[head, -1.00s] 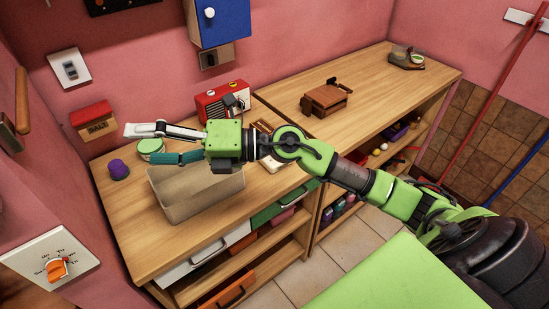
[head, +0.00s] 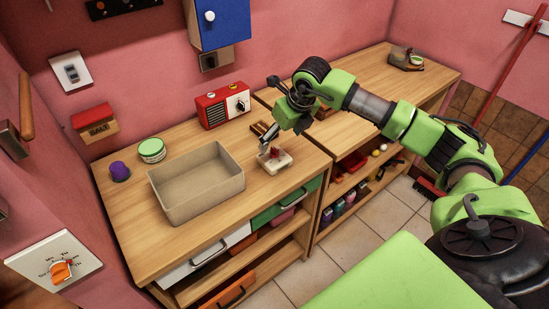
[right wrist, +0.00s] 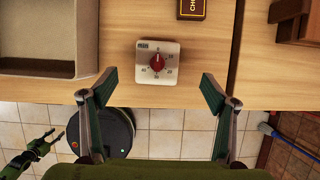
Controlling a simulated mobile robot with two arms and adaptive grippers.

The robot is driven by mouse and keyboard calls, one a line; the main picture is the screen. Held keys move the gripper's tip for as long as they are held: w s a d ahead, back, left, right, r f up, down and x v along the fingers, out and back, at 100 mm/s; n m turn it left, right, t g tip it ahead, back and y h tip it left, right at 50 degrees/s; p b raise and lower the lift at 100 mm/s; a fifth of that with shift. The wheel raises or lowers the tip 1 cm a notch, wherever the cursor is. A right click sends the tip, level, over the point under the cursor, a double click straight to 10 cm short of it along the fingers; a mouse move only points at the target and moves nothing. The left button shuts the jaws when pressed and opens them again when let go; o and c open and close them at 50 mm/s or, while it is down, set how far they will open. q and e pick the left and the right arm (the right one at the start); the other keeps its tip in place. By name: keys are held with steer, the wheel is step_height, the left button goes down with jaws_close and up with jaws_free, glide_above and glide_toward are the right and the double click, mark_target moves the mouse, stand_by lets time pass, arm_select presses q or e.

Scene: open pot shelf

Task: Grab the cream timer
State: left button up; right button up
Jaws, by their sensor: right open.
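The cream timer (head: 277,162) lies on the wooden counter, right of the grey-beige bin. It is a small square block with a red knob and a dial of numbers, seen face-on in the right wrist view (right wrist: 171,73). My right gripper (head: 270,148) is just above it, pointing down, and partly covers it in the head view. In the right wrist view its two fingers (right wrist: 160,82) are spread wide and empty, with the timer a little beyond the gap between their tips. My left gripper (right wrist: 56,135) shows small at the lower left there, too small to judge.
The open bin (head: 197,185) stands left of the timer. A dark brown box (right wrist: 192,9) lies behind it. A red radio (head: 223,105), a green-lidded jar (head: 151,150) and a purple-topped item (head: 119,171) stand farther back. The counter's front edge is close to the timer.

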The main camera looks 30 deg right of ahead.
mark_target(275, 149)
steer(key=shift+x, duration=1.05)
steer(key=shift+w+a+f+p, duration=0.15)
steer(key=shift+f+p, duration=0.35)
steer(key=p+x, duration=0.1)
steer(key=x, duration=0.2)
steer(key=shift+w+a+f, duration=0.1)
steer(key=shift+f, duration=0.2)
steer(key=shift+w+f, duration=0.15)
steer(key=shift+f, duration=0.25)
steer(key=shift+c, duration=0.3)
steer(key=shift+r, duration=0.1)
steer(key=c, duration=1.3)
